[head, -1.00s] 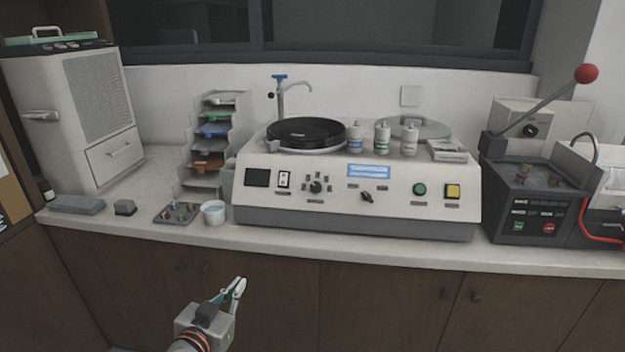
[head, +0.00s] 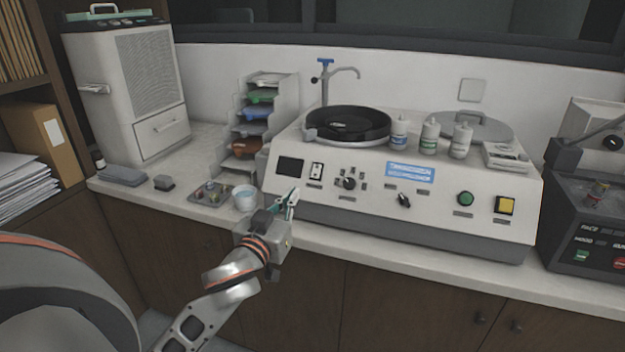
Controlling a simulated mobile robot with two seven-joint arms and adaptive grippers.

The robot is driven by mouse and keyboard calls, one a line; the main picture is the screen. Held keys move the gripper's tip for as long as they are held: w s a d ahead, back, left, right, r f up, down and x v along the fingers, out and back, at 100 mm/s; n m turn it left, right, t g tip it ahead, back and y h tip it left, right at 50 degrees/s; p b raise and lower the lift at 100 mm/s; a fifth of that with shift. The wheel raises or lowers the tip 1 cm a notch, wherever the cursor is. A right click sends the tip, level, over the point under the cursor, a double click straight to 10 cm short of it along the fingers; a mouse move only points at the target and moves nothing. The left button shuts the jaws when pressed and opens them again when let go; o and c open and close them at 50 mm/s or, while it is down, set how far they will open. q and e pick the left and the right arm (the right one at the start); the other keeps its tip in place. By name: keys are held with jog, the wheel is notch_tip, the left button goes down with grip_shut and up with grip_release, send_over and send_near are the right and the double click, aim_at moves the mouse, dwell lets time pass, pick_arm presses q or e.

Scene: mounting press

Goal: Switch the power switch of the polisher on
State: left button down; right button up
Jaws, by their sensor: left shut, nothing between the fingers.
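The polisher (head: 400,215) is a white console on the counter with a black round platen (head: 347,124) on top. Its power switch (head: 316,171) is a small black-and-white rocker at the left of the sloped front panel, beside a dark display (head: 290,168). I cannot tell its position at this size. My left gripper (head: 292,197) is shut and empty. It is in front of the panel's lower left part, below and a little left of the switch, and appears apart from it. My right gripper is not in view.
A cup (head: 244,198) and a small tray of samples (head: 212,194) stand left of the polisher, close to my left gripper. Bottles (head: 430,136) stand on the polisher's top. A dark press unit (head: 590,225) is at the right. The counter front is narrow.

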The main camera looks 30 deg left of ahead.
pick_arm(q)
send_near(316, 171)
notch_tip(316, 171, up, 3)
jog(key=w, duration=0.2)
jog(key=shift+w+a+f, duration=0.35)
jog(key=shift+w+f, duration=0.4)
jog(key=shift+w, duration=0.15)
jog(key=shift+w+a+f, duration=0.35)
jog(key=shift+w+f, duration=0.35)
jog(key=shift+w, duration=0.15)
